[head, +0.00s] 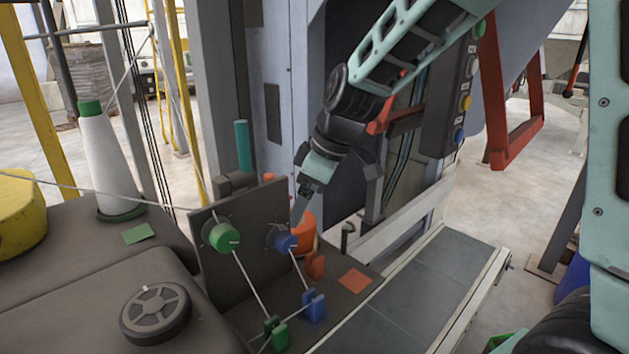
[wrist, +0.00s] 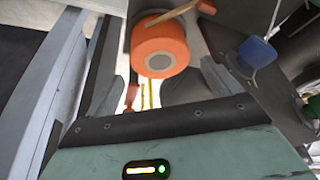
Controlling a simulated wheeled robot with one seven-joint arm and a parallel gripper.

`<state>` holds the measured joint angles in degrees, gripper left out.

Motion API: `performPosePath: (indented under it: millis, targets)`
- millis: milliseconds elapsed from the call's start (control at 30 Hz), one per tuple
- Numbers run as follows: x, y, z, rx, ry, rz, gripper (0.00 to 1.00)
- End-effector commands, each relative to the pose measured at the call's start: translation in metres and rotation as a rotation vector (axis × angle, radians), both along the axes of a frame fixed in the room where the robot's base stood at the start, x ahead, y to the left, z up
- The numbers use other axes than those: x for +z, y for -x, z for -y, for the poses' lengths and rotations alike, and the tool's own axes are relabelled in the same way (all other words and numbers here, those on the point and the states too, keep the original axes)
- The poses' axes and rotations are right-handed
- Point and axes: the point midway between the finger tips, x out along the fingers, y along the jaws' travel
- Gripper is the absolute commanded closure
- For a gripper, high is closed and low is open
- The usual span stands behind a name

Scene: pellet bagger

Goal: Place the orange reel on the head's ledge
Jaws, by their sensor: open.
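The orange reel (head: 306,232) is partly hidden behind the blue knob and my gripper's finger in the head view. In the wrist view the reel (wrist: 158,48) shows its round end with a grey core, just beyond and between my fingers. My gripper (head: 300,208) points down at the reel and is open; in the wrist view its two fingers (wrist: 158,92) stand apart. I cannot tell whether they touch the reel. The dark upright plate of the head (head: 240,262) carries a green knob (head: 221,237) and a blue knob (head: 284,242). Which surface is its ledge is unclear.
An orange square (head: 355,280) lies on the dark surface right of the plate. A conveyor (head: 420,290) runs along the right. A white cone spool (head: 108,165), a black wheel (head: 155,314) and a yellow drum (head: 18,215) stand left. Strings run to blue and green clips.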

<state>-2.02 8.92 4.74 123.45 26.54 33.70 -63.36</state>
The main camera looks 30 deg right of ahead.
Motion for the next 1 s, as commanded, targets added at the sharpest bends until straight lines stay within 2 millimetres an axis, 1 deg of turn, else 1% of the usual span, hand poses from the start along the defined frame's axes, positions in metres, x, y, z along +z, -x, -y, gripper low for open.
performPosePath:
  millis: [33,100,200,333,500,1000]
  targets:
    - [0.01,0.001,0.004,-0.003,-0.002,0.007,0.1]
    - [0.022,0.005,0.008,-0.002,0.0,0.007,0.1]
    - [0.035,0.009,0.011,-0.002,-0.001,0.004,0.1]
    - [0.046,0.012,0.015,-0.001,0.0,0.003,0.1]
    - [0.05,0.013,0.016,-0.001,0.0,0.0,0.1]
    - [0.05,0.013,0.016,-0.001,0.0,0.0,0.1]
